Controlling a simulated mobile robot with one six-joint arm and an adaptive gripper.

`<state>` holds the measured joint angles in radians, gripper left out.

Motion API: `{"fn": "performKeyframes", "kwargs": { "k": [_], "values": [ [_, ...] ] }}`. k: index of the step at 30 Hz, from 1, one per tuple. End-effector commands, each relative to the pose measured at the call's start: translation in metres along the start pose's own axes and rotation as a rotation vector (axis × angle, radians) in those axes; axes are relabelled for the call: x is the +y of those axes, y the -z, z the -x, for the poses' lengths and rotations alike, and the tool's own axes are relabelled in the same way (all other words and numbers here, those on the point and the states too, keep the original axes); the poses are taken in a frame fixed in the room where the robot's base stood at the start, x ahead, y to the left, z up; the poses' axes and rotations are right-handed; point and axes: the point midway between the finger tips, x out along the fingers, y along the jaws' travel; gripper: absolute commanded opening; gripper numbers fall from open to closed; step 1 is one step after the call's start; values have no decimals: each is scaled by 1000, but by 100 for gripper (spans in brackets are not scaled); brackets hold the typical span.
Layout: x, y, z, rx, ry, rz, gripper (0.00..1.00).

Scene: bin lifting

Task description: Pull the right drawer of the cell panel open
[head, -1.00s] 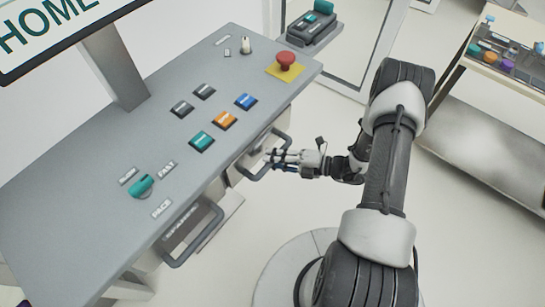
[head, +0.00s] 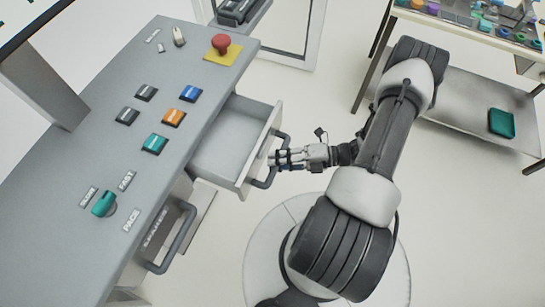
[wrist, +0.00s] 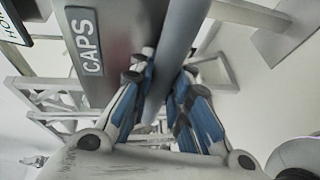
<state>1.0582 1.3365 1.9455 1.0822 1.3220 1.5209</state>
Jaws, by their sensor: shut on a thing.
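The right drawer (head: 232,142) of the grey cell panel (head: 70,190) is pulled out, with its pale, empty-looking inside showing. My gripper (head: 280,158) is shut on the drawer's dark bar handle (head: 272,176). In the wrist view the blue-padded fingers (wrist: 160,95) lie on both sides of the handle bar (wrist: 182,60), beside the drawer front (wrist: 125,40) labelled CAPS. The left drawer (head: 160,222), labelled SPARES, is shut and has a similar handle (head: 178,245).
The panel top carries a red stop button (head: 221,44), several coloured push buttons and a teal knob (head: 104,204). A table (head: 390,20) with small parts stands at the top right, above a low shelf with a green tray (head: 501,123). Pale floor lies open at the lower right.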

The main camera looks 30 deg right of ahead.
Motion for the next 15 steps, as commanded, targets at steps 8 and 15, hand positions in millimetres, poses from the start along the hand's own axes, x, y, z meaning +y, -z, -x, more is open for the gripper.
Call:
{"fn": "performKeyframes", "kwargs": {
  "k": [8, 15],
  "values": [
    [0, 0, 0, 0, 0, 0, 21],
    [0, 0, 0, 0, 0, 0, 37]
  ]
}}
